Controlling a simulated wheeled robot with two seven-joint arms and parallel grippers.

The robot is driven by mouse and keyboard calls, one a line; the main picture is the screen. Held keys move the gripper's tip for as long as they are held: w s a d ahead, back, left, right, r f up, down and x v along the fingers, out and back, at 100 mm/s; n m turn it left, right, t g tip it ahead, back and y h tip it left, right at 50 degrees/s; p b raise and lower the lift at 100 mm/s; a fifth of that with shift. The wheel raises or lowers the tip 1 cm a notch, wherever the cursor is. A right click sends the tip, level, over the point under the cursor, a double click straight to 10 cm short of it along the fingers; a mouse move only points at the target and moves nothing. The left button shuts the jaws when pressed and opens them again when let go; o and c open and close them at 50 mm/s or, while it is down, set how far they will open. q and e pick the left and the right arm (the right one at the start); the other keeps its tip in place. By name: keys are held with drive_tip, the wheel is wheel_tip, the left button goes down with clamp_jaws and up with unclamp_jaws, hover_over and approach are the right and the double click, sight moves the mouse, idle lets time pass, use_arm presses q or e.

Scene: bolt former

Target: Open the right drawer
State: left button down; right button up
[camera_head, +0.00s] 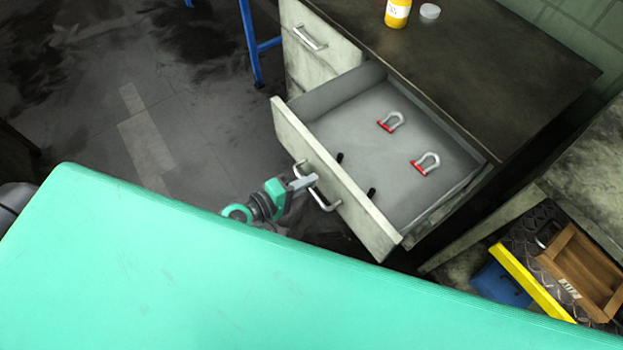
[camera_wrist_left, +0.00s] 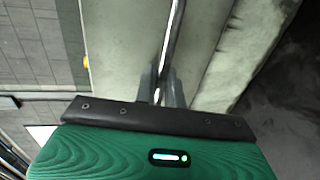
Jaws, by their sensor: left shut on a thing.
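The right drawer (camera_head: 335,180) of the grey cabinet is pulled well out, and its inside shows in the head view. Two shackles with red pins, one of them the upper shackle (camera_head: 391,122) and the other the lower shackle (camera_head: 426,164), lie on its floor. My left gripper (camera_head: 303,184) is at the drawer front, shut on the metal bar handle (camera_head: 322,202). In the left wrist view the handle (camera_wrist_left: 175,40) runs between the two fingers (camera_wrist_left: 162,88). My right gripper is not in view.
A turquoise surface (camera_head: 200,270) fills the lower left of the head view. A closed drawer (camera_head: 318,45) is beside the open one. A yellow bottle (camera_head: 397,13) and a grey lid (camera_head: 430,11) are on the cabinet top. A brown crate (camera_head: 585,270) sits at the lower right.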

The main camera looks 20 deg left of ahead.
use_arm(q)
drive_tip(key=c, duration=1.6)
unclamp_jaws()
drive_tip(key=shift+c, duration=0.2)
drive_tip(key=shift+s, duration=0.1)
drive_tip(key=b+v, duration=0.7)
drive_tip(key=v, duration=0.6)
drive_tip(key=shift+s+a, duration=0.25)
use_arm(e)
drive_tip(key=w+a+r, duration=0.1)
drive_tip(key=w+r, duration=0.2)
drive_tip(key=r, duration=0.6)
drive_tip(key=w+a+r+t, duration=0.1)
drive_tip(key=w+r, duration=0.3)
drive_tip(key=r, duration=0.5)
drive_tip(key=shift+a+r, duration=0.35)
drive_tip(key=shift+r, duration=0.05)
